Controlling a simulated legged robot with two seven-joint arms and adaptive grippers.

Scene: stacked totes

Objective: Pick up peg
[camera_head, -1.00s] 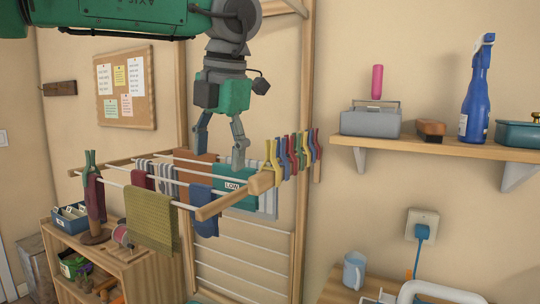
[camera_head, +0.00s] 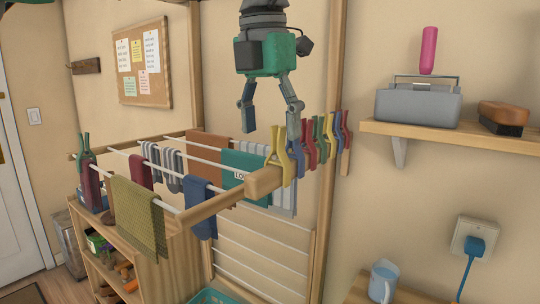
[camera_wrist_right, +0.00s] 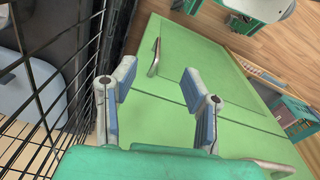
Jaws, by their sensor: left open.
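Several coloured clothes pegs are clipped in a row at the near right end of the wooden drying rack (camera_head: 215,205). A yellow peg (camera_head: 278,150) is at the row's left end, then a blue peg (camera_head: 297,160), with red, green and more pegs behind. My right gripper (camera_wrist_right: 159,95) is open and empty in the wrist view.
Cloths hang on the rack, including an olive towel (camera_head: 138,215) and a teal cloth (camera_head: 240,170). A black wire grid (camera_wrist_right: 60,90) and a green panel (camera_wrist_right: 165,120) lie near my right gripper.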

